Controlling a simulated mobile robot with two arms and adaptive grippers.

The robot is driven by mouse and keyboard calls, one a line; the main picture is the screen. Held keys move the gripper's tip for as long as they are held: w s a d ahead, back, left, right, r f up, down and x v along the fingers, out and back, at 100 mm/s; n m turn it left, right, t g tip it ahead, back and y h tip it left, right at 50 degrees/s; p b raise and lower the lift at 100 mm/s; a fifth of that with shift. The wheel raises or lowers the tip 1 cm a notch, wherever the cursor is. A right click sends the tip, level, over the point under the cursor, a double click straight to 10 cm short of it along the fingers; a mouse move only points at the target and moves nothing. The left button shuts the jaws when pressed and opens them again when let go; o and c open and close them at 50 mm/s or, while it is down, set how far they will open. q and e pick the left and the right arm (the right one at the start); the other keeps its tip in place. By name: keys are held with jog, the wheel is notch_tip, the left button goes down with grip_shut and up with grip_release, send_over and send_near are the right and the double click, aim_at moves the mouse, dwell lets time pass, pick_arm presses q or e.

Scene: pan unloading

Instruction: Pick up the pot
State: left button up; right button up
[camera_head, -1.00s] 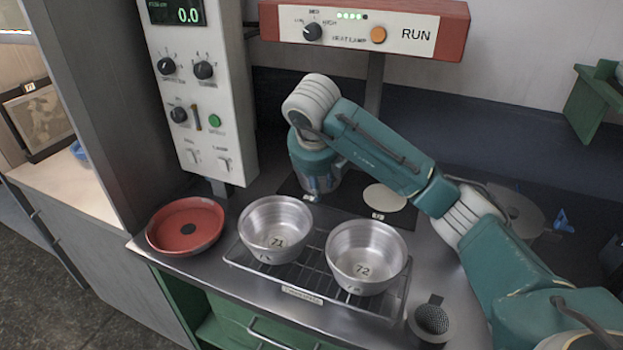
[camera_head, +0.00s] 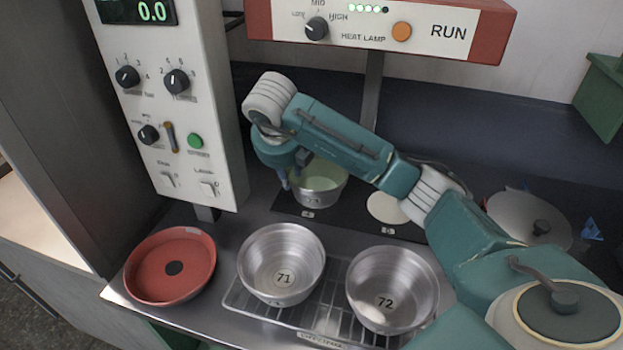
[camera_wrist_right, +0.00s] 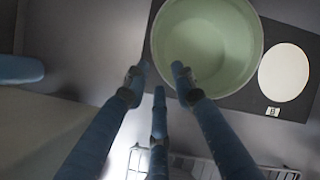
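A pot (camera_head: 320,184) with a pale green inside stands at the back, on the left part of a dark mat. It also fills the top of the right wrist view (camera_wrist_right: 208,50), seen from above. My right gripper (camera_head: 288,180) is at the pot's left side. In the right wrist view its blue fingers (camera_wrist_right: 160,78) are spread apart with nothing between them, their tips near the pot's lower left rim. Whether a finger touches the pot I cannot tell. My left gripper is not in view.
Metal pans marked 71 (camera_head: 281,265) and 72 (camera_head: 392,290) stand on a wire rack (camera_head: 330,318) in front. A red dish (camera_head: 170,268) is at left. A pale disc (camera_head: 387,207) lies right of the pot. The control panel (camera_head: 176,105) and heat lamp (camera_head: 375,28) stand close by.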

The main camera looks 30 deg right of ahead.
aim_at(292, 186)
jog(key=f, duration=0.1)
jog(key=d+f, duration=0.1)
jog(key=shift+w+f+p, duration=0.1)
jog(key=shift+f+p, duration=0.2)
jog(key=shift+f, duration=0.05)
jog(key=p+x, duration=0.1)
jog(key=x, duration=0.3)
jog(key=shift+w+f, duration=0.2)
jog(key=c, duration=0.5)
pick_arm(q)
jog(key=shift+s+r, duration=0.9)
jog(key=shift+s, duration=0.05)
pick_arm(e)
grip_shut()
